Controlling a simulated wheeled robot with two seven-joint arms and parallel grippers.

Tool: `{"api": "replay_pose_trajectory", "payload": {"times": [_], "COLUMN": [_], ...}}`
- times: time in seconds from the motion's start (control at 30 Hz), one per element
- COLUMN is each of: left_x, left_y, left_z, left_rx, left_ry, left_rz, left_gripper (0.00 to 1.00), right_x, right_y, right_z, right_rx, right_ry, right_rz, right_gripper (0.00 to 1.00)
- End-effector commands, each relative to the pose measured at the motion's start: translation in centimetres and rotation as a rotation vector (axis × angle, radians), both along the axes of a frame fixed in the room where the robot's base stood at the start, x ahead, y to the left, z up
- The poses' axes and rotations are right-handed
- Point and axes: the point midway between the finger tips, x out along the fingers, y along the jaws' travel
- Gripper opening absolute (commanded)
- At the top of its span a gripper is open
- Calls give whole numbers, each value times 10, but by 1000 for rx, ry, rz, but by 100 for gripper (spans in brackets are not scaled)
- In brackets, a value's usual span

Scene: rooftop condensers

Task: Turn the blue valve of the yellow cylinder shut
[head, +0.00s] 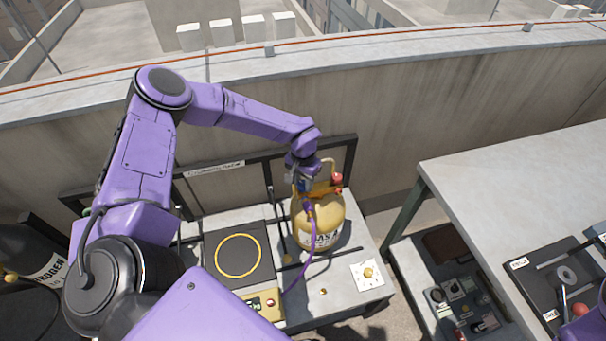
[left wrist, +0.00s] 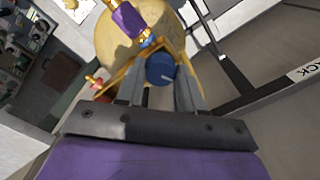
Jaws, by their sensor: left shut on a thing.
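The yellow cylinder (head: 319,221) stands upright on the grey bench, with a purple hose at its front. It also shows in the left wrist view (left wrist: 112,43). My left gripper (head: 303,183) is at the cylinder's top. In the left wrist view the two grey fingers (left wrist: 161,88) are shut on the round blue valve (left wrist: 160,67), one on each side. A pale mark shows on the knob's face. In the head view the valve is mostly hidden by the gripper. A red knob (head: 337,179) sits beside it on the cylinder's top.
A dark square plate with a yellow ring (head: 238,255) lies left of the cylinder. A white plate with a brass knob (head: 368,272) is at right. A dark rail frame (head: 348,160) stands behind. Another grey table (head: 510,180) is farther right.

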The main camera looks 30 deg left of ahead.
Motion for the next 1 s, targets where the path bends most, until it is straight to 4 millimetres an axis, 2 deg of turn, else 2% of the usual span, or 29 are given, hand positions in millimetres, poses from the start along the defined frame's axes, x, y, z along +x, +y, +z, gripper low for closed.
{"api": "replay_pose_trajectory", "payload": {"times": [0.4,0.93,0.97,1.0], "left_x": [-3,-4,-4,-3], "left_y": [-1,-1,-1,-1], "left_z": [-2,-3,-3,-3], "left_rx": [0,-1,-1,0], "left_ry": [5,7,7,7], "left_rz": [-175,-195,-195,-194], "left_gripper": [6,6,43,56], "right_x": [0,0,0,0], "right_y": [0,0,0,0], "right_z": [5,6,6,6], "right_rx": [0,0,0,0], "right_ry": [0,0,0,0], "right_rz": [0,0,0,0], "right_gripper": [59,59,59,59]}}
